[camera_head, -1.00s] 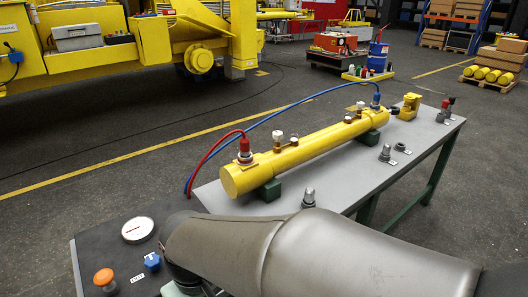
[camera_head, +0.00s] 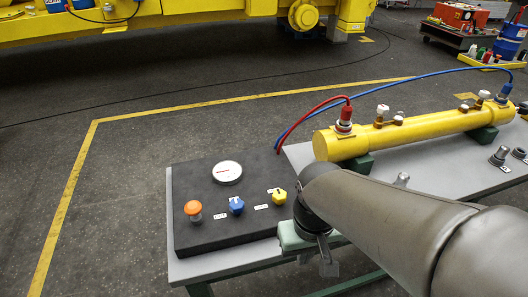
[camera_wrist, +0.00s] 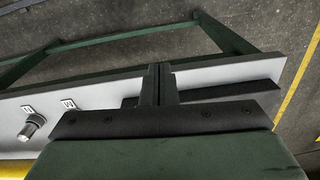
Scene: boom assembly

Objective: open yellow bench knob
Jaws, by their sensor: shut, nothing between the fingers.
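The yellow knob (camera_head: 279,196) sits on the right part of the black control panel (camera_head: 205,237), on the near left end of the bench. A small white label lies beside it. My gripper (camera_head: 325,262) is to the right of and nearer than the knob, by the front edge of the bench, and does not touch the knob. In the wrist view my gripper's two fingers (camera_wrist: 157,84) are together and empty over the bench edge. The yellow knob does not show in the wrist view.
A blue knob (camera_head: 236,205), an orange button (camera_head: 193,209) and a round gauge (camera_head: 227,172) share the panel. A yellow cylinder (camera_head: 420,128) with red and blue hoses lies behind my arm. A grey fitting (camera_wrist: 32,127) stands on the bench. Floor left of the bench is clear.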

